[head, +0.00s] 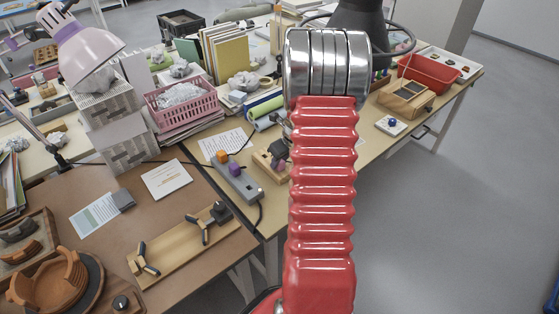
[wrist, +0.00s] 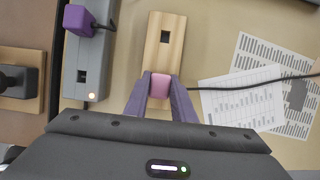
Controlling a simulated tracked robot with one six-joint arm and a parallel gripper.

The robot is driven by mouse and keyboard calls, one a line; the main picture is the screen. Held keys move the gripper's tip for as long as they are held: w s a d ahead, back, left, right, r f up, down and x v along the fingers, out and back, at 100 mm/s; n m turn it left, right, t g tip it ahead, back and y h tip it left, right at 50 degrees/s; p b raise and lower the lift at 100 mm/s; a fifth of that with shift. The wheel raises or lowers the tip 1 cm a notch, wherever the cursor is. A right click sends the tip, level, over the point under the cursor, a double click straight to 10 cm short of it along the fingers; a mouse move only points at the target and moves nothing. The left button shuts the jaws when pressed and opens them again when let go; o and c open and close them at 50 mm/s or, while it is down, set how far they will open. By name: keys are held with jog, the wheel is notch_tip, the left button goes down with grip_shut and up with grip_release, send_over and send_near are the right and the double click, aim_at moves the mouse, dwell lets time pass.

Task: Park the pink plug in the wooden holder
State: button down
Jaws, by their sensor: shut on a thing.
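The pink plug (wrist: 160,86) is between the two purple fingers of my gripper (wrist: 161,88) in the wrist view. My gripper is shut on it. The wooden holder (wrist: 166,57) is a pale block lying ahead of the fingers, with one dark square slot open toward its far end. The plug overlaps the holder's near end in the picture; I cannot tell whether it is in the holder or above it. In the head view the holder (head: 262,160) shows beside the grey power strip, partly hidden by my arm.
The grey power strip (wrist: 84,60) is left of the holder, with a purple plug (wrist: 79,19) in it and a lit lamp. In the head view an orange plug (head: 221,157) is in its far end. Printed sheets (wrist: 245,105) and a black cable lie to the right.

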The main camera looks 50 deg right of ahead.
jog(key=shift+f, duration=0.1)
jog(key=c, duration=1)
grip_release()
jog(key=shift+r, duration=4.05)
